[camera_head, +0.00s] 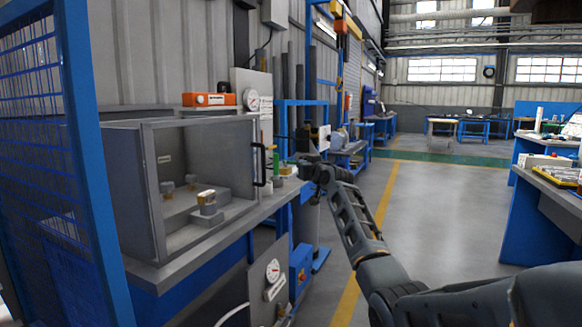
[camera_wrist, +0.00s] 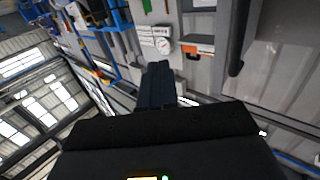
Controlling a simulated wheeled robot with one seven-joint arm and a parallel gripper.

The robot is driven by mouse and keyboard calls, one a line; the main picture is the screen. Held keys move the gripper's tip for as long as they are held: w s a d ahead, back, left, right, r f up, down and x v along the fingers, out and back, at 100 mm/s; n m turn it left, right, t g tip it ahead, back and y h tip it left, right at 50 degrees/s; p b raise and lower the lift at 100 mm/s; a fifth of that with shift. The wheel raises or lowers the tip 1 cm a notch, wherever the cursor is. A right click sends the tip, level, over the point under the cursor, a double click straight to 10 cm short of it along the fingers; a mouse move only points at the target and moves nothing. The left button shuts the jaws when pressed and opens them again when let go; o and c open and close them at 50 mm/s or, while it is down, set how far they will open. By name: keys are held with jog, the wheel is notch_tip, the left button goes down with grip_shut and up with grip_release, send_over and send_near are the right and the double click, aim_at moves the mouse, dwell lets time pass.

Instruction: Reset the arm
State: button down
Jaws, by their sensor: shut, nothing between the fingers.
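My arm reaches forward from the lower right in the head view. My gripper (camera_head: 300,160) is at its far end, beside the right side of the grey box and above the bench's far part. It is small and partly hidden by my wrist there. In the wrist view my gripper's dark fingers (camera_wrist: 158,75) are together with nothing between them. The wrist picture is strongly tilted.
A clear-fronted grey box (camera_head: 140,190) with a black handle (camera_head: 260,165) stands on the bench (camera_head: 180,268); a metal part (camera_head: 207,202) sits inside. A blue mesh fence (camera_head: 85,170) is at left. The aisle floor (camera_head: 430,210) is clear.

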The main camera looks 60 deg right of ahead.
jog(key=shift+s+d, duration=0.2)
jog(key=shift+s, duration=0.6)
jog(key=shift+s+d, duration=0.2)
jog(key=shift+s, duration=0.6)
